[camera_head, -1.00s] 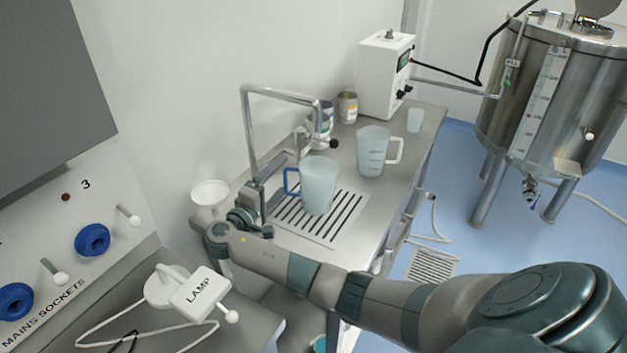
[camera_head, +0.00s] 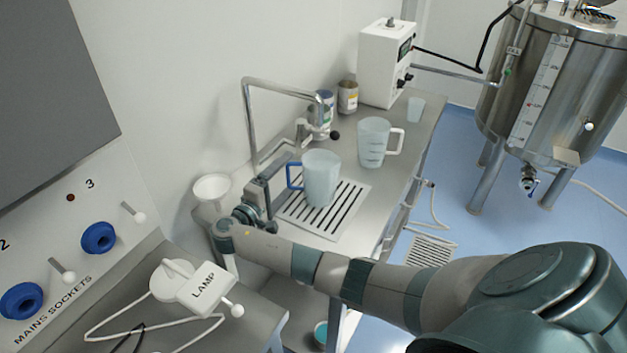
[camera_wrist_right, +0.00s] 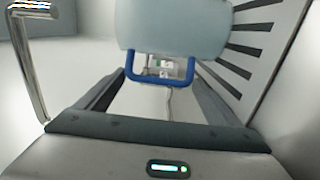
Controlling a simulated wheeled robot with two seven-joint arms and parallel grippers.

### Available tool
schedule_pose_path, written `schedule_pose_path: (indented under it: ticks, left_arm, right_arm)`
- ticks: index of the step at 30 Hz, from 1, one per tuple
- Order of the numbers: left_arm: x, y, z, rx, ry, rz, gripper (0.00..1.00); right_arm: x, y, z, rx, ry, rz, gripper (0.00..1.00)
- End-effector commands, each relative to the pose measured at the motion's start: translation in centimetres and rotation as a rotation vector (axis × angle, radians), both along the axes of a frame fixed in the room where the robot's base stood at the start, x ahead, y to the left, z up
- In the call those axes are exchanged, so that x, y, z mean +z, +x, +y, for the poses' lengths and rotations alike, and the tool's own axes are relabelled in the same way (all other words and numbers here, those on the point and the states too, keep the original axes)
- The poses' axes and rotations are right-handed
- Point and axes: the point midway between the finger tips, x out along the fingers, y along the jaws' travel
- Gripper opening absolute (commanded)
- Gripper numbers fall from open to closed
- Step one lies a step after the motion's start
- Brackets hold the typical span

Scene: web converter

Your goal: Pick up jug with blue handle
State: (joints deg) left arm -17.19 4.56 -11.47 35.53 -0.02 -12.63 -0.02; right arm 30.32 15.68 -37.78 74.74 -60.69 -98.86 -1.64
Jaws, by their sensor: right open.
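The jug with the blue handle (camera_head: 321,180) is a pale translucent jug standing upright on the slotted drain grille (camera_head: 297,219) of the steel bench. Its blue handle (camera_head: 292,177) points left, towards my right gripper (camera_head: 272,187). In the right wrist view the right gripper (camera_wrist_right: 158,76) is open, with its two fingers on either side of the blue handle (camera_wrist_right: 160,77). The jug body (camera_wrist_right: 175,30) lies just beyond the fingertips. I cannot tell whether the fingers touch the handle. My left gripper is not in view.
A jug with a white handle (camera_head: 373,143) and a small cup (camera_head: 416,109) stand further back. A bent metal tap (camera_head: 248,125) rises behind the gripper. A white funnel (camera_head: 211,188) is to its left. Tins (camera_head: 347,98) and a white box (camera_head: 383,66) stand along the wall.

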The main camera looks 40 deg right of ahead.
Motion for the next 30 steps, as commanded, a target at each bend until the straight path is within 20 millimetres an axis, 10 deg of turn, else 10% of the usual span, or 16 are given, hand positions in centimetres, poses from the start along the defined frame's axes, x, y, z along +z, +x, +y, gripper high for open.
schedule_pose_path:
  ticks: [30]
  left_arm:
    - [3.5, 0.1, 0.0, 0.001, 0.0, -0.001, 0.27]
  right_arm:
    - [0.3, 1.3, -5.5, 0.0, 0.0, 0.001, 0.87]
